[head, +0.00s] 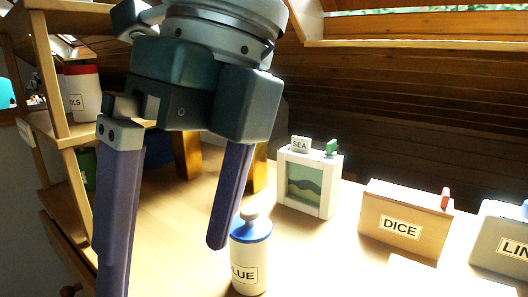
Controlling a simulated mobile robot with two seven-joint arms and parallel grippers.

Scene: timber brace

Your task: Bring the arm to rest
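One gripper of mine, which I take to be the left (165,262), hangs large and close in the left half of the head view. Its two long purple fingers point down and stand wide apart, with nothing held between them. The right finger's tip is just up and left of a white bottle (250,258) with a blue collar, a round knob and a label reading "LUE". I cannot tell whether finger and bottle touch. My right gripper is not in view.
On the wooden table (185,275) stand a white picture box tagged "SEA" (310,183), a wooden "DICE" box (402,222) and a grey "LIN" box (500,240). A wooden shelf (55,125) at left holds a red-lidded jar (84,95). A slatted wooden wall (400,110) rises behind.

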